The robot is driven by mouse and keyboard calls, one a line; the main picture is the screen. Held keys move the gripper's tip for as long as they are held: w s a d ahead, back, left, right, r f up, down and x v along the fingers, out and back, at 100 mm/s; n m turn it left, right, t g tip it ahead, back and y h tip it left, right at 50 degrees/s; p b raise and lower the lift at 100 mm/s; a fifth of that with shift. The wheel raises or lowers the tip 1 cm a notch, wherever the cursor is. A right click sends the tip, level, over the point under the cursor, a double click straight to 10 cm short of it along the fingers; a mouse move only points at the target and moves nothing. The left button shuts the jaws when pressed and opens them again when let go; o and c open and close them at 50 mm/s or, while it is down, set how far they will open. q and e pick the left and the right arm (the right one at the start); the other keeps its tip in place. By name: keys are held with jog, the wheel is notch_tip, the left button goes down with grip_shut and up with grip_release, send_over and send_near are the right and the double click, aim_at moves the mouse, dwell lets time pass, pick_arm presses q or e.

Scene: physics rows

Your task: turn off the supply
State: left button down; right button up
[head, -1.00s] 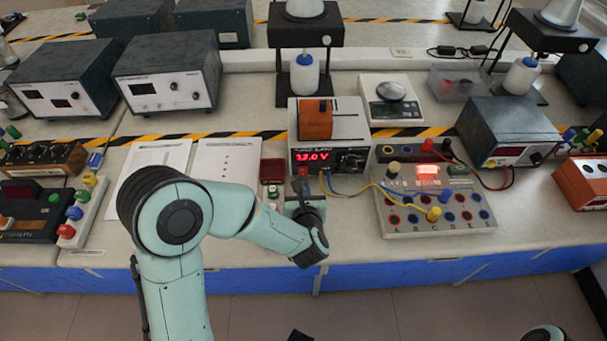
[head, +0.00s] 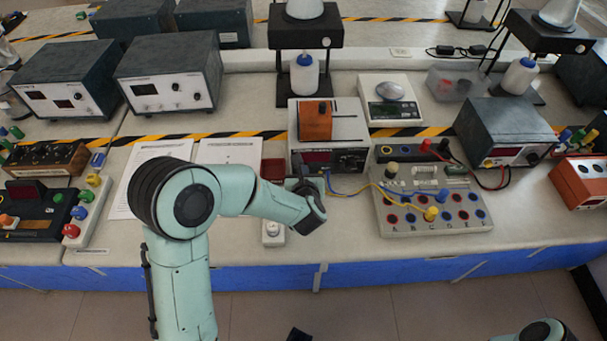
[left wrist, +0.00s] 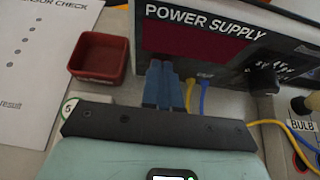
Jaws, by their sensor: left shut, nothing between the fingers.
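The power supply (head: 345,160) is a pale box with a dark front panel. Its display (head: 316,157) is dark, and it also looks dark in the left wrist view (left wrist: 195,42). A black knob (left wrist: 264,78) sits right of the display. My left gripper (left wrist: 161,68) is shut and empty, its blue fingertips at the lower left of the panel; in the head view it (head: 304,182) is just in front of the supply. The fingers cover that corner, so no switch shows there. The bulb board (head: 405,228) stands at the right, its bulb area unlit.
Yellow and blue wires (head: 365,188) run from the supply to the bulb board. A red tray (left wrist: 100,58) stands left of the fingers. Paper sheets (head: 150,165) lie further left. An orange block (head: 315,120) sits on top of the supply.

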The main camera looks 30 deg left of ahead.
pick_arm(q)
jog(key=shift+r, duration=0.75)
pick_arm(e)
jog(key=shift+r, duration=0.15)
